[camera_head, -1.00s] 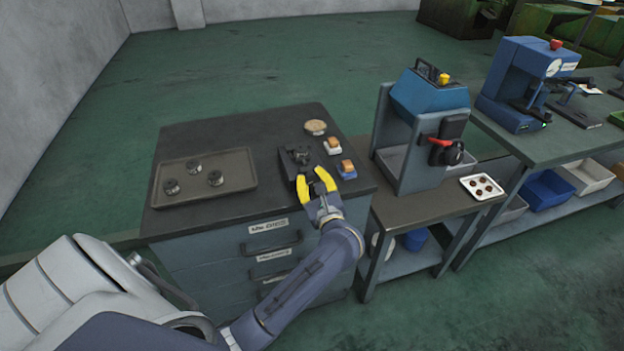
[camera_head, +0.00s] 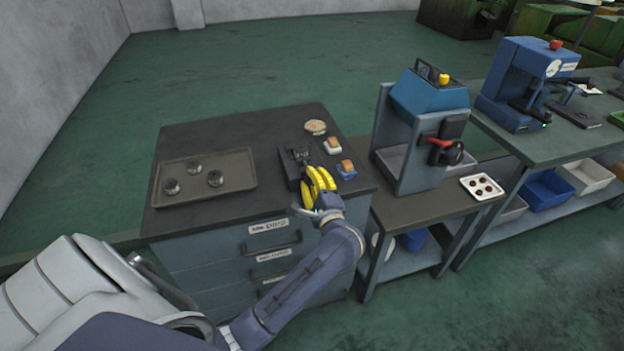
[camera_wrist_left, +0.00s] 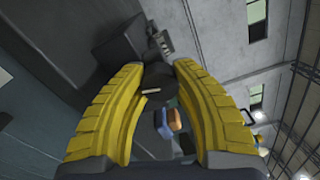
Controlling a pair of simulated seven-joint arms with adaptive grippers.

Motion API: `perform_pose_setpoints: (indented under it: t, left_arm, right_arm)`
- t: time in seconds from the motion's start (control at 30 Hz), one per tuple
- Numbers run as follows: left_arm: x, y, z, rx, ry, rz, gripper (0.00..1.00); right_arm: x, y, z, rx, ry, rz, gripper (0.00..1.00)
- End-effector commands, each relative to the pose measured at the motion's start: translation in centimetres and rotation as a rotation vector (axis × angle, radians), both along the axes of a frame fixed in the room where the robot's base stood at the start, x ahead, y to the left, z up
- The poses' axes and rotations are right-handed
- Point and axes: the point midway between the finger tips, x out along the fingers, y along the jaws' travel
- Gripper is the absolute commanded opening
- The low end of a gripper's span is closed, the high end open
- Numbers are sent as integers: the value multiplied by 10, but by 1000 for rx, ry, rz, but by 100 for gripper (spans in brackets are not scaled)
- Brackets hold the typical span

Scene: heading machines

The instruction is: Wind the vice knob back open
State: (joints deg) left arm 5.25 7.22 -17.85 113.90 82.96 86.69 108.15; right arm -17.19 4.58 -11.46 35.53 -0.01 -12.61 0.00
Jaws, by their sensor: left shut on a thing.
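The small dark vice (camera_head: 297,160) sits on the dark cabinet top, near its right side. My left gripper (camera_head: 312,181), with yellow fingers, is at the vice's near end and is shut on the knob. In the left wrist view the fingers (camera_wrist_left: 158,75) stand either side of the dark knob (camera_wrist_left: 155,88). The fingers hide most of the knob in the head view, so its exact contact cannot be made out there. My right gripper is not in view.
A tray (camera_head: 237,158) with several small metal parts lies to the left on the cabinet. Two brushes (camera_head: 346,169) (camera_head: 332,146) and a round dish (camera_head: 316,127) lie right of the vice. A blue machine (camera_head: 425,95) stands further right.

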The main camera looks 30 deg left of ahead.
Motion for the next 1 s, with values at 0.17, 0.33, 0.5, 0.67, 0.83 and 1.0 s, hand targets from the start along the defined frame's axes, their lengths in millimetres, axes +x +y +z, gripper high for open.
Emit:
perform_pose_setpoints:
  t: [0.17,0.33,0.5,0.67,0.83,1.0]
  left_arm:
    - [1,-2,-3,-82,-84,-4,0]
    - [1,-2,-2,-134,-146,-4,0]
    - [1,-2,-2,-165,-182,-4,0]
    - [1,-2,-1,-179,-200,-5,0]
    - [1,-2,-1,-182,-204,-6,0]
    - [1,-3,-1,-182,-204,-6,0]
  right_arm:
    - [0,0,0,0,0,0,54]
    - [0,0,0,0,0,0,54]
    - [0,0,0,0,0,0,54]
    - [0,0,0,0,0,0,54]
    - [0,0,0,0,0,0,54]
    - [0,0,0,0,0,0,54]
